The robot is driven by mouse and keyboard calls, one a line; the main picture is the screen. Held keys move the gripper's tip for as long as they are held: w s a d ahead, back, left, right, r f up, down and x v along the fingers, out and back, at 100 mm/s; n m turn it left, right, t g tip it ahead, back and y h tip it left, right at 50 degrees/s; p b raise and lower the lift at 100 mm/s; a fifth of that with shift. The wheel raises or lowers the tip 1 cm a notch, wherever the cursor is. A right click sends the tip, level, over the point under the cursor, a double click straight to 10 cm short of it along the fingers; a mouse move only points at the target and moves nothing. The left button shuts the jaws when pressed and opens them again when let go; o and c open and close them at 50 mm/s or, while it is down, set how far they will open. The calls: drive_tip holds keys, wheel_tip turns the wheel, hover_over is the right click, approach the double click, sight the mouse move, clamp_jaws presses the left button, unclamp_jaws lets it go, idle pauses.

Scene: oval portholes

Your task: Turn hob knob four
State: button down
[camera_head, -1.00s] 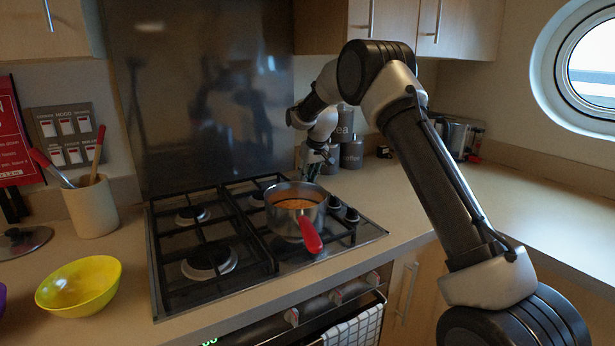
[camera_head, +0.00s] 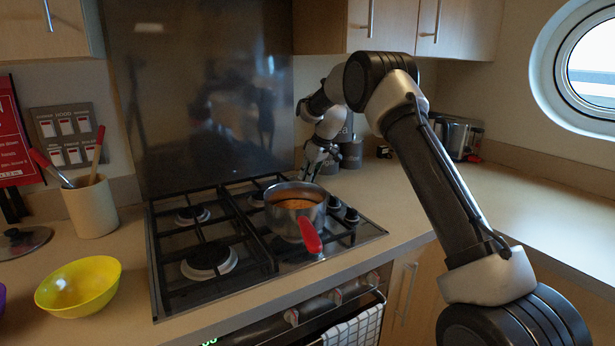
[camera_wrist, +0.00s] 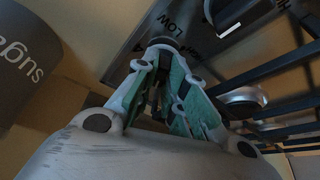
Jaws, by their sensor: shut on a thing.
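My gripper (camera_head: 308,176) is at the far right corner of the hob, behind the saucepan. In the wrist view its green-padded fingers (camera_wrist: 165,72) point down and are shut on a dark round hob knob (camera_wrist: 163,43). Most of that knob is hidden by the fingers. A second knob (camera_wrist: 230,14) with a white line stands beside it, apart from the fingers. The panel between has LOW printed on it. In the head view two dark knobs (camera_head: 335,203) (camera_head: 351,215) show to the right of the saucepan. I cannot read which knob is number four.
A saucepan (camera_head: 284,222) with a red handle stands on the hob's right side, close to the knobs. The black pan supports (camera_wrist: 284,70) are beside my fingers. Grey canisters (camera_head: 352,154) stand behind my gripper; one marked sugar (camera_wrist: 28,62) is near.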

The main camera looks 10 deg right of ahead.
drive_tip(key=n, duration=0.2)
drive_tip(key=n+g+y, duration=0.1)
drive_tip(key=n, duration=0.1)
drive_tip(key=shift+w+d+n, duration=0.1)
drive_tip(key=shift+w+n, duration=0.1)
drive_tip(key=shift+n, duration=0.1)
drive_tip(key=n+g, duration=0.1)
drive_tip(key=n, duration=0.1)
drive_tip(key=n+g, duration=0.1)
drive_tip(key=n, duration=0.1)
drive_tip(key=shift+w+y, duration=0.1)
drive_tip(key=shift+y, duration=0.2)
drive_tip(key=shift+n, duration=0.3)
drive_tip(key=c, duration=1.5)
unclamp_jaws()
drive_tip(key=shift+o, duration=0.2)
drive_tip(key=shift+d, duration=0.1)
drive_tip(key=v, duration=1.2)
drive_tip(key=shift+w, duration=0.1)
